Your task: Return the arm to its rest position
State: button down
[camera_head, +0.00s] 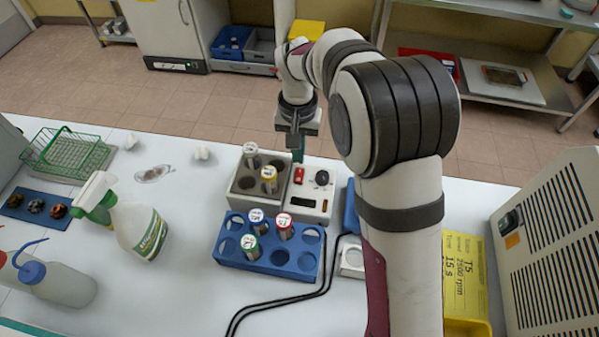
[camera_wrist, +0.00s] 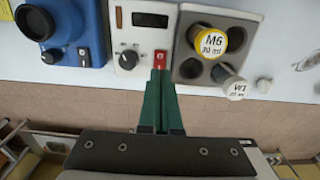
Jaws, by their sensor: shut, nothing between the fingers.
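My gripper (camera_head: 298,155) is above the back edge of the white table (camera_head: 180,255), just behind the heating block unit with its red switch (camera_head: 299,175). In the wrist view its green fingers (camera_wrist: 160,100) are closed together with nothing between them, their tips appearing near the red switch (camera_wrist: 160,60). My arm rises from the lower right of the head view and bends over toward the table's back edge. The grey block (camera_head: 245,185) beside the switch holds a white-capped vial (camera_head: 250,150) and a yellow-capped vial (camera_head: 269,175); the wrist view reads the yellow cap (camera_wrist: 213,40) as M6.
A blue rack (camera_head: 268,262) with several vials stands in front of the block. A spray bottle (camera_head: 138,228), a green wire basket (camera_head: 68,152) and a wash bottle (camera_head: 60,283) are at left. Black cables cross the table.

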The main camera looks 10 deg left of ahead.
jog(key=s+d+r+m+y, duration=0.1)
jog(key=s+d+r+m, duration=0.1)
jog(key=s+d+r, duration=0.45)
jog(key=s+d+r+m, duration=0.25)
jog(key=s+d, duration=0.45)
jog(key=s, duration=0.4)
jog(key=s+d+m, duration=0.1)
jog(key=s, duration=0.8)
jog(key=shift+s+d+f+y, duration=0.25)
jog(key=shift+s+f+y, duration=0.15)
jog(key=shift+f, duration=0.05)
